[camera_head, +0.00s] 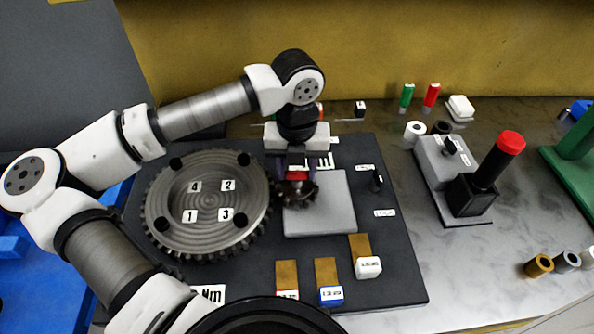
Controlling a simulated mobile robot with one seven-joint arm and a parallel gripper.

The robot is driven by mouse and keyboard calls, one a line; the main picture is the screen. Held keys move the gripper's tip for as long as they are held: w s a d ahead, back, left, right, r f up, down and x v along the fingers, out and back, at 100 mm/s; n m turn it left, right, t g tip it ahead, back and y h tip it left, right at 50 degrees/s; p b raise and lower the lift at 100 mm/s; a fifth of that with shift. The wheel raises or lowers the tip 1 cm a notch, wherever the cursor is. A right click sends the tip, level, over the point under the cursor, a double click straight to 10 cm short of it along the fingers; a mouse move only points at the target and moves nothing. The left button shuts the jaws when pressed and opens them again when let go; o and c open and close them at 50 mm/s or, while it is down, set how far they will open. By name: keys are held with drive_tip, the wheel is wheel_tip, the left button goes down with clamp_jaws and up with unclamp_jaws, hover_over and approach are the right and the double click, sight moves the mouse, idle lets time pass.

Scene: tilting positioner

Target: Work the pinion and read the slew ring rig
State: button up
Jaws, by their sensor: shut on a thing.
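The slew ring (207,180) is a large dark toothed wheel on the left of a black base plate (390,275). Its face carries white tags numbered 1 to 4 and several black knobs. The pinion (298,192) is a small dark toothed wheel at the ring's right edge, above the left part of a grey block. My gripper (297,168) is directly above the pinion, shut on its red-topped part. The fingers partly hide that part. Whether the pinion's teeth mesh with the ring cannot be told.
Three tan strips with a red-edged, a blue (331,295) and a white block lie at the plate's front. A red-topped black lever (492,170) stands on a grey fixture to the right. Green and red markers (431,95) stand behind.

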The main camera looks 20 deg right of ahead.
sight(297, 172)
drive_tip(key=m+b, duration=0.2)
drive_tip(key=b, duration=0.1)
drive_tip(key=shift+f, duration=0.3)
drive_tip(key=shift+r+m+b, duration=0.3)
drive_tip(key=shift+m+b, duration=0.4)
drive_tip(key=shift+m, duration=0.1)
drive_tip(key=o, duration=1)
wheel_tip(297, 172, up, 14)
drive_tip(key=shift+f+b, duration=0.1)
drive_tip(key=shift+b, duration=0.95)
drive_tip(key=shift+s, duration=0.1)
